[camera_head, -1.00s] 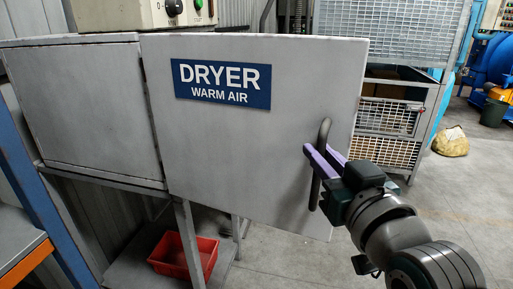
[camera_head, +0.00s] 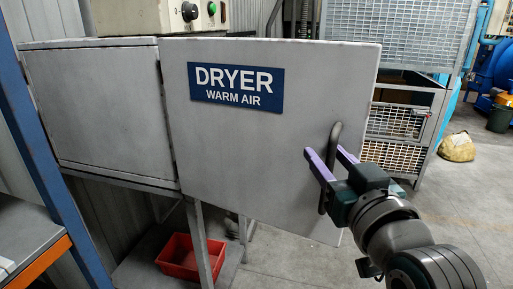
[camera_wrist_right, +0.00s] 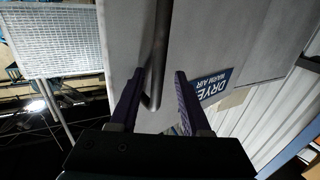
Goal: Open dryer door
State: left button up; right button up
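The dryer door (camera_head: 255,150) is a grey panel with a blue "DRYER WARM AIR" sign (camera_head: 236,87). Its left edge meets another grey panel (camera_head: 105,115); its right side juts toward me, with floor showing below. It hides whatever lies behind it. A dark vertical bar handle (camera_head: 335,138) is near its right edge. My right gripper (camera_head: 324,151) has its purple fingers on either side of the handle. In the right wrist view the fingers are apart, with the handle (camera_wrist_right: 160,45) between them, nearer the left finger; I see no clamping. My left gripper is not in view.
A wire-mesh cage (camera_head: 400,35) stands behind the door on the right. A blue upright (camera_head: 45,130) with an orange-edged shelf (camera_head: 38,258) is close on the left. A red bin (camera_head: 180,258) sits low under the dryer. Open floor (camera_head: 470,200) lies to the right.

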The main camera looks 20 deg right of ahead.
jog(key=shift+s, duration=0.55)
jog(key=s+a, duration=0.1)
jog(key=s, duration=0.7)
jog(key=shift+s+a, duration=0.35)
jog(key=shift+a, duration=0.05)
jog(key=s+a+f+n+g+y+p, duration=0.2)
jog(key=s+g, duration=0.5)
jog(key=s, duration=0.1)
jog(key=s+a+f+n+g+y+p, duration=0.1)
jog(key=s+a+f+n+g+y, duration=0.15)
jog(key=s+g, duration=0.5)
notch_tip(320, 180, up, 37)
jog(key=p, duration=3.8)
jog(key=shift+s+d+r+h, duration=0.15)
jog(key=shift+s+d+h, duration=0.1)
jog(key=shift+h, duration=0.2)
